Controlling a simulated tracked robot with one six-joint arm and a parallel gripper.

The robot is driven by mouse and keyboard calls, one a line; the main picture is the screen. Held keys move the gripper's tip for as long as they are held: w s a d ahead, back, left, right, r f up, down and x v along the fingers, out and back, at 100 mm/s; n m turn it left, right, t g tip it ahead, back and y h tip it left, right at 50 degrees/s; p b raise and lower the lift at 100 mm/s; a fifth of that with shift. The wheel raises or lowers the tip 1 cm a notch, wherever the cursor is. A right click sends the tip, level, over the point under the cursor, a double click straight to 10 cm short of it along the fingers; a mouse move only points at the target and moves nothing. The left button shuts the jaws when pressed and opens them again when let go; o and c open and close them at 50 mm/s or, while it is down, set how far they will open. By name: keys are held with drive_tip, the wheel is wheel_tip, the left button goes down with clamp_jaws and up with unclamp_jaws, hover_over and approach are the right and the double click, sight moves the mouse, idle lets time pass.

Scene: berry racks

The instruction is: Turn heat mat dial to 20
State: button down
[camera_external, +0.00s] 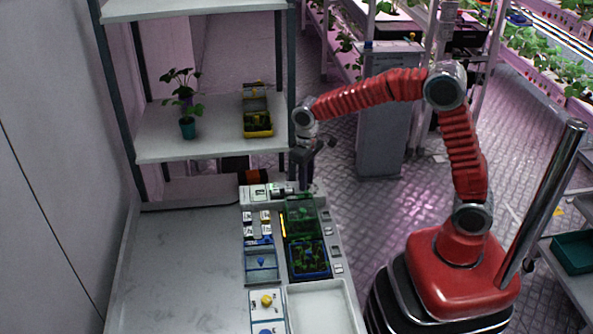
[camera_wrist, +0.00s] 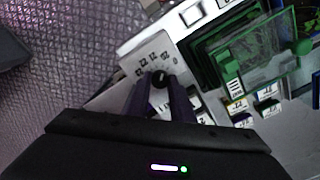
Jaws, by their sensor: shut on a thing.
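The heat mat dial (camera_wrist: 160,77) is a small dark round knob on a white panel (camera_wrist: 148,50) in the wrist view. Printed numbers curve above it, with a 0 at the right end; the others are too blurred to read surely. My gripper (camera_wrist: 162,88) has its two dark fingers closed around the knob, one on each side. A small light mark shows on the knob, but I cannot tell which number it faces. In the external view my gripper (camera_external: 306,186) reaches down at the back right of the bench, and the dial is hidden there.
A green clear-lidded tray (camera_external: 301,215) and a blue tray of seedlings (camera_external: 309,272) stand just in front of my gripper. A shelf (camera_external: 165,145) with a potted plant (camera_external: 187,128) rises behind. The bench's left side is clear.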

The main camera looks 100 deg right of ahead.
drive_tip(key=shift+n, duration=0.4)
drive_tip(key=c, duration=1.6)
unclamp_jaws()
drive_tip(key=shift+o, duration=0.2)
drive_tip(key=shift+r, duration=0.1)
wheel_tip(320, 180, up, 14)
drive_tip(key=shift+f, duration=0.2)
drive_tip(key=shift+w, duration=0.1)
